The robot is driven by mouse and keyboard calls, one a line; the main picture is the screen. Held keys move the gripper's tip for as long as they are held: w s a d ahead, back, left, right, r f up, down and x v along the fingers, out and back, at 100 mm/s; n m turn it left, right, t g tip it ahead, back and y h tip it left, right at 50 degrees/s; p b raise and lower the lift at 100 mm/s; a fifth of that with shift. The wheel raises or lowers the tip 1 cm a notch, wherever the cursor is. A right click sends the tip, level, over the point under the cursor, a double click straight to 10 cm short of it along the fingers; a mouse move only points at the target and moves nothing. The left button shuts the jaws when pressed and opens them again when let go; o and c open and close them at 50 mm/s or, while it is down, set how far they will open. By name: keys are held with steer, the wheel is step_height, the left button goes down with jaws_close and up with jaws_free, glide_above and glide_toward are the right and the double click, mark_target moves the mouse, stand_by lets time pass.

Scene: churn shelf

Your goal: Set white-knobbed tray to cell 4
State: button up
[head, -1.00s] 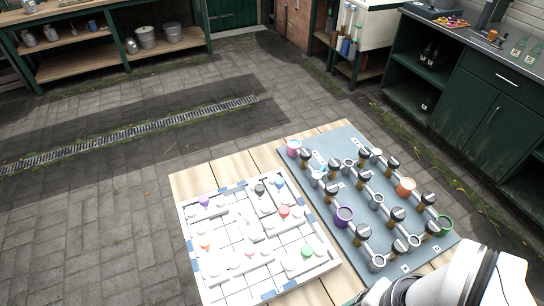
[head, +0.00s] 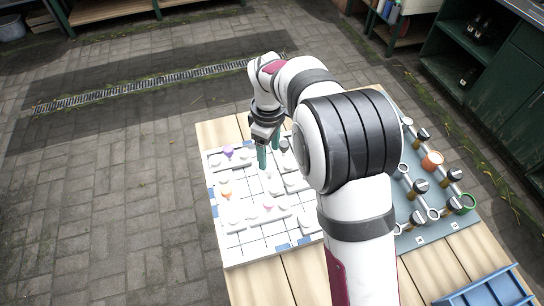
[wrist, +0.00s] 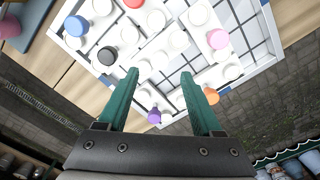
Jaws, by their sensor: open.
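A white gridded board (head: 232,263) lies on the wooden table with several white trays on it, each with rounded bumps and some with a coloured knob. In the wrist view the board (wrist: 247,12) holds blue, black, red, pink, orange and purple knobs around white bumps (wrist: 180,40) in the middle. I cannot tell for sure which white bump is the white knob. My gripper (head: 268,154) is open and empty, pointing down over the board's far part. In the wrist view my gripper (wrist: 159,72) has white bumps between and beyond its fingers. My arm hides the board's right part.
A blue-grey panel (head: 408,205) with dark-handled valves, rings and an orange cup (head: 432,160) stands right of the board, partly behind my arm. A blue rack (head: 490,290) is at the table's front right. Bare wood (head: 215,133) shows beyond the board.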

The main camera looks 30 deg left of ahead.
mark_target(269, 167)
step_height(269, 167, down, 6)
steer(key=shift+r, duration=0.25)
jaws_close()
steer(key=shift+w, duration=0.1)
stand_by(1.2)
